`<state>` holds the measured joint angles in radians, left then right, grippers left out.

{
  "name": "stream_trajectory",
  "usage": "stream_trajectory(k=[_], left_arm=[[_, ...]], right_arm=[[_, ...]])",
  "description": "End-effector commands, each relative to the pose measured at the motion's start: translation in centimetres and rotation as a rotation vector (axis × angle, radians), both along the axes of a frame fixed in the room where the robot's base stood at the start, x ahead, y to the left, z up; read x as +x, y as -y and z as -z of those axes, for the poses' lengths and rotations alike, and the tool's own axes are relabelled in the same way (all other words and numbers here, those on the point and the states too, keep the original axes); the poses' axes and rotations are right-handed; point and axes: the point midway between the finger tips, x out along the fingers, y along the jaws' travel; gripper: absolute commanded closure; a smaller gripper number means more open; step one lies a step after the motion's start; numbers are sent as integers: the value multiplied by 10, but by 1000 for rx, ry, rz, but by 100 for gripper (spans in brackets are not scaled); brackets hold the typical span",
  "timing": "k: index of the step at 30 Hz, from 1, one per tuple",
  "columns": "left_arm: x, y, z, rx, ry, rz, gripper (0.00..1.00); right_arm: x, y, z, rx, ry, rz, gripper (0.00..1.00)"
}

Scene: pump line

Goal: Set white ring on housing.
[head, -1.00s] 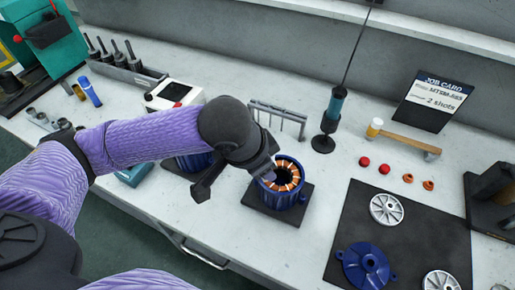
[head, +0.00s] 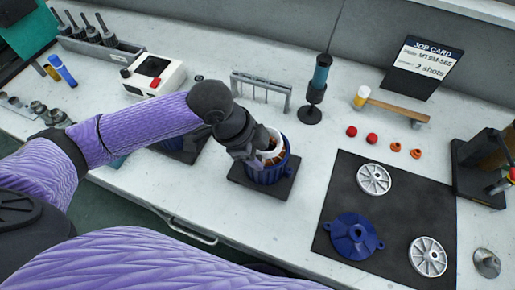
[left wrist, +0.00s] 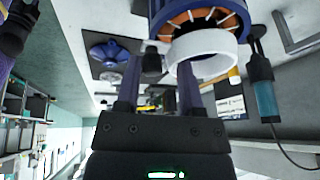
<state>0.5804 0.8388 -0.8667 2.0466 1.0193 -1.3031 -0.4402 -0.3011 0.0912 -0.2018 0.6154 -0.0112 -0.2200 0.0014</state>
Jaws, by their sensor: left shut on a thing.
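The blue housing (head: 268,173) with copper windings stands upright on a dark square pad (head: 242,180). My left gripper (head: 256,155) is over its near-left rim, shut on the white ring (head: 276,141). The ring is at the housing's open top, and copper shows through it. In the left wrist view the ring (left wrist: 205,56) overlaps the windings of the housing (left wrist: 200,18) and looks a little off-centre; I cannot tell whether it touches. The left fingers (left wrist: 160,85) reach up to the ring there. My right gripper is not in view.
A second dark pad (head: 185,150) lies left, partly behind my left arm. A wire rack (head: 262,88) and a syringe stand (head: 316,90) are behind the housing. A black mat (head: 400,205) at right bears a blue cover (head: 352,236) and pale spoked discs (head: 374,179).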

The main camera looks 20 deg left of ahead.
Motion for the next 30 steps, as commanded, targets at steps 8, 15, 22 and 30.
stream_trajectory(k=[8,15,22,30], left_arm=[[0,0,2,0,2,-1,100],[0,0,1,0,5,-1,100],[0,0,2,-4,17,0,100],[0,0,2,-4,17,0,100]], right_arm=[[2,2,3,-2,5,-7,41],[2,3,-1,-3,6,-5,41],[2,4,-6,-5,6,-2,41],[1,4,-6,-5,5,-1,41]])
